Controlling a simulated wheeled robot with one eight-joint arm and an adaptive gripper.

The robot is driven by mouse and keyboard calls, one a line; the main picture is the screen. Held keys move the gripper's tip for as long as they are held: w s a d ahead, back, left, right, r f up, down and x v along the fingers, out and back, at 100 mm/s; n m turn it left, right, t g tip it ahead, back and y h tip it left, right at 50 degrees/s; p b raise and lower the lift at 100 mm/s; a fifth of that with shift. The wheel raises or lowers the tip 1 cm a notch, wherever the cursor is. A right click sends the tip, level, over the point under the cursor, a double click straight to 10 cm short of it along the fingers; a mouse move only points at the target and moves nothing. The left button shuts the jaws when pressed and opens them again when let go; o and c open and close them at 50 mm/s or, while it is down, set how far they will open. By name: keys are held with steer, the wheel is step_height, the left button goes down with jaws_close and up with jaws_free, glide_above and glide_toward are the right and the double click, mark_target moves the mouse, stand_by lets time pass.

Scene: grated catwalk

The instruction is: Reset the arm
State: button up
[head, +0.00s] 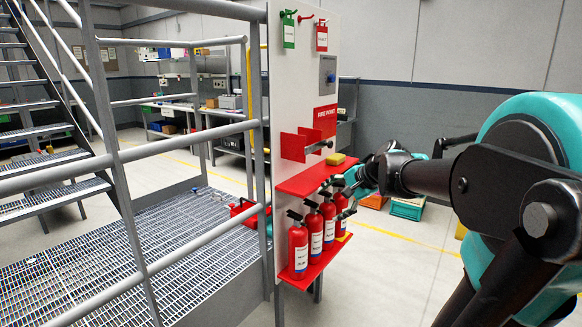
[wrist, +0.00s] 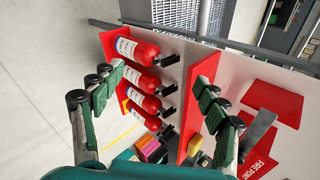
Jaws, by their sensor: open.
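My gripper (head: 345,185) is at the end of my arm, which reaches in from the right in the head view. It is close in front of the red fire-point shelves. In the wrist view my gripper (wrist: 161,80) has its two green padded fingers spread wide apart, with nothing held between them. A row of several red fire extinguishers (head: 298,250) stands on the lower red shelf (head: 318,268). In the wrist view the extinguishers (wrist: 140,80) show sideways, beyond and between the fingers. My gripper partly hides the far end of the row.
The white fire-point board (head: 291,90) carries an upper red shelf (head: 305,183) with a yellow block (head: 334,160), a red bracket (head: 292,147) and hanging tags. Grey railings (head: 135,180) and a grated catwalk (head: 150,245) lie left. Open floor (head: 390,270) lies right of the board.

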steer(key=s+d+f+n+h, duration=0.2)
steer(key=s+f+n, duration=0.1)
steer(key=s+f, duration=0.3)
steer(key=s+d+f+n+g+h, duration=0.1)
steer(key=s+f+n, duration=0.3)
steer(key=f, duration=0.5)
steer(key=s+d+f+n+g+h, duration=0.1)
steer(key=s+d+f+n+h, duration=0.2)
steer(key=s+f, duration=0.4)
steer(key=shift+s+d+f+n, duration=0.3)
steer(key=shift+s+d, duration=0.1)
steer(key=shift+s, duration=0.7)
steer(key=shift+r, duration=0.1)
